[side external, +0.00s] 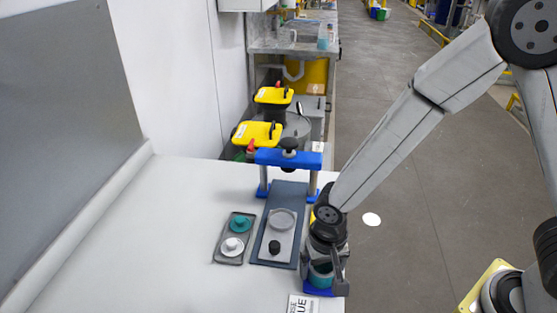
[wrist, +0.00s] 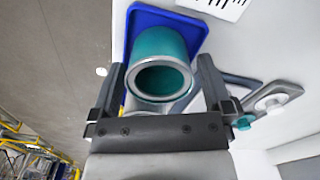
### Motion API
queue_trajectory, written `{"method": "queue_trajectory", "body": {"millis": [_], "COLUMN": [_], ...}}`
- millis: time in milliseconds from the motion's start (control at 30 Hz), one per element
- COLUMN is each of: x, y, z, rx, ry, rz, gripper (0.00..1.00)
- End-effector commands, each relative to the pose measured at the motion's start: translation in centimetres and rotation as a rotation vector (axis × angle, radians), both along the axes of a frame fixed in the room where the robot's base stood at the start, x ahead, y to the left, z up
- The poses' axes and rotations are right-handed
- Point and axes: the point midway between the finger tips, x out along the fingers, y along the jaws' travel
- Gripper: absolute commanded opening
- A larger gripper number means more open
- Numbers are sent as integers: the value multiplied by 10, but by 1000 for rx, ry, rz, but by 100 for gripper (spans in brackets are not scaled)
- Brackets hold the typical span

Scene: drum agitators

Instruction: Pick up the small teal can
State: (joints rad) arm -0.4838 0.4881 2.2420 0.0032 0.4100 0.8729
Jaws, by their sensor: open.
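The small teal can (wrist: 160,46) stands upright on a blue square tray (wrist: 192,20) in the wrist view, its round open-looking top toward the camera. My gripper (wrist: 160,70) is open, with one dark finger on each side of the can and its rim between them. A gap shows at the right finger; whether the left finger touches cannot be told. In the side view, my gripper (side external: 324,286) is low over the blue tray (side external: 318,291) at the table's right edge, and the teal can (side external: 320,279) is partly hidden by the fingers.
Left of my gripper stands a blue clamp frame (side external: 289,158) over a dark plate (side external: 262,252). A small grey tray (side external: 222,257) holds a teal lid and a white lid. A printed card (side external: 302,304) lies in front. The white table is clear at left.

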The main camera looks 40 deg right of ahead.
Motion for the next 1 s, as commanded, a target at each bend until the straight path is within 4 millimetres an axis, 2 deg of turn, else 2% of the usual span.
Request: {"method": "queue_trajectory", "body": {"millis": [67,300,333,733,1000], "x": [0,0,0,0,1], "y": [0,0,0,0,0], "z": [0,0,0,4,25], "rx": [0,0,0,0,1], "ry": [0,0,0,0,-3], "rz": [0,0,0,0,0], "gripper": [100,24,18,17,17]}}
